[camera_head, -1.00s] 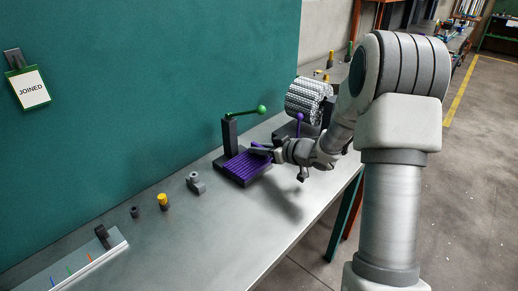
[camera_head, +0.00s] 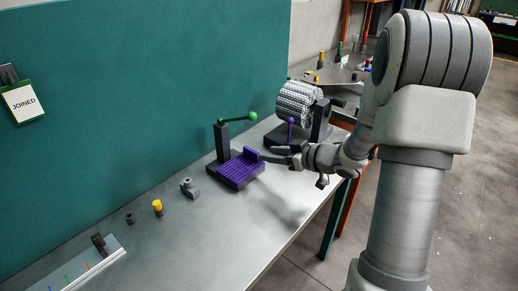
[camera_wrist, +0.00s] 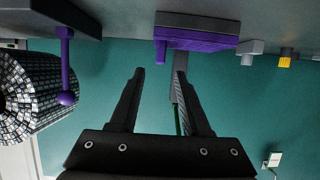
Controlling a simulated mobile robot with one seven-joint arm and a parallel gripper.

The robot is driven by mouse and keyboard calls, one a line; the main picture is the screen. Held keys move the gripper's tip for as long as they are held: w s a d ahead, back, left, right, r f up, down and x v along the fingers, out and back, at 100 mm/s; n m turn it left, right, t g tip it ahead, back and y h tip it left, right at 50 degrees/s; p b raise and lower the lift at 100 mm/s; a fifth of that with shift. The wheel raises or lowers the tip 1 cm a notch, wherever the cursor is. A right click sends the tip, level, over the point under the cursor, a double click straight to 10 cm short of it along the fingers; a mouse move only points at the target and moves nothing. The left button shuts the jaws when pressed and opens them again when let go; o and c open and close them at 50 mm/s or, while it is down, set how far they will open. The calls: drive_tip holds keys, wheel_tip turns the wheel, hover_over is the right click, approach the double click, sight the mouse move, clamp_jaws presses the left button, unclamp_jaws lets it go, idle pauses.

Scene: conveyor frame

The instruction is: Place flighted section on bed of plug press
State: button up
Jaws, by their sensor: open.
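The purple ribbed flighted section (camera_head: 234,171) lies flat on the dark bed of the plug press. Its upright flight (camera_head: 250,154) stands at the right end. The press has a dark column (camera_head: 221,142) and a green-knobbed lever (camera_head: 238,118) above the section. My gripper (camera_head: 270,154) is just right of the section, pointing toward it. In the wrist view, my gripper (camera_wrist: 160,73) has its fingers apart with nothing between them. The section (camera_wrist: 205,42) shows past the fingertips there, apart from them.
A grey belt roll (camera_head: 299,101) on a stand with a purple-knobbed lever (camera_head: 290,121) is behind my gripper. A grey fitting (camera_head: 189,187), a yellow-topped piece (camera_head: 157,207) and a small dark piece (camera_head: 130,218) stand along the bench. A "JOINED" card (camera_head: 23,101) hangs on the green wall.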

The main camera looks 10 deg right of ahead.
drive_tip(key=shift+v, duration=1.6)
drive_tip(key=s+d+r+m+t+h, duration=0.1)
drive_tip(key=s+d+r+m+h, duration=0.15)
drive_tip(key=r+h, duration=0.85)
drive_tip(key=s+a+r+m+g+y, duration=0.1)
drive_tip(key=s+a+m+g+y, duration=0.3)
drive_tip(key=s, duration=0.8)
drive_tip(key=s+a+m+g+h, duration=0.15)
drive_tip(key=s+a, duration=0.45)
drive_tip(key=s, duration=0.7)
wheel_tip(320, 180, up, 14)
drive_tip(key=p, duration=1.4)
drive_tip(key=shift+w+d+n+g+y+p, duration=0.35)
drive_tip(key=shift+d+n+p, duration=0.05)
drive_tip(key=shift+d, duration=0.1)
